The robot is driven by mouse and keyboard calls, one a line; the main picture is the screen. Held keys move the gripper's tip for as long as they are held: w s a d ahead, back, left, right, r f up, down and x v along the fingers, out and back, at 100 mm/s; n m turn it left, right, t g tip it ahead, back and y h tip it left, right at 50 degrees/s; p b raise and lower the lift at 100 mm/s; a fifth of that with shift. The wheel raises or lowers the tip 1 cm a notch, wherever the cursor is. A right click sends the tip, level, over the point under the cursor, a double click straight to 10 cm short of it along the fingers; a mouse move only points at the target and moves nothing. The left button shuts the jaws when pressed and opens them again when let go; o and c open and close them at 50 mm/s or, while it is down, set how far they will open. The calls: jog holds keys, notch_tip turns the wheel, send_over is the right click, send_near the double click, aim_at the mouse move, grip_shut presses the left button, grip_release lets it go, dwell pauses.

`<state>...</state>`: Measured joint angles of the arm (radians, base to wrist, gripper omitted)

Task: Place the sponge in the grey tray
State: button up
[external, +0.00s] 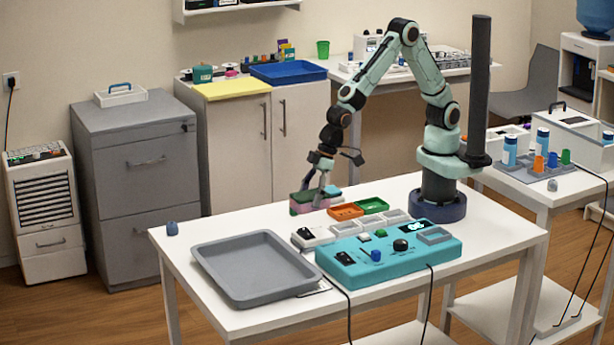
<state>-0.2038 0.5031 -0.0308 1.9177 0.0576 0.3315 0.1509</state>
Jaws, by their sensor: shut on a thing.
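The sponge, a small block with green and pink parts (301,207), is at the fingertips of my gripper (315,190), near the back edge of the white table. My gripper points down and is shut on it. Whether the block touches the table or hangs just above it, I cannot tell. A small teal patch shows beside the fingers; I cannot tell what it belongs to. The grey tray (255,270) lies flat and empty at the table's front left, to the left of and nearer than my gripper.
A teal control box (388,256) with knobs and cables stands right of the tray. A white switch unit (313,236), an orange bin (346,211) and a green bin (372,205) lie behind it. The table's back left is clear.

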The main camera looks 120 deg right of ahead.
jog(key=w+a+f, duration=0.1)
jog(key=w+f, duration=0.2)
jog(key=w, duration=0.4)
send_over(260, 272)
jog(key=s, duration=0.2)
notch_tip(260, 272, down, 6)
jog(key=shift+w+f, duration=0.25)
jog(key=shift+f, duration=1.55)
jog(key=o, duration=0.7)
jog(key=shift+f, duration=0.1)
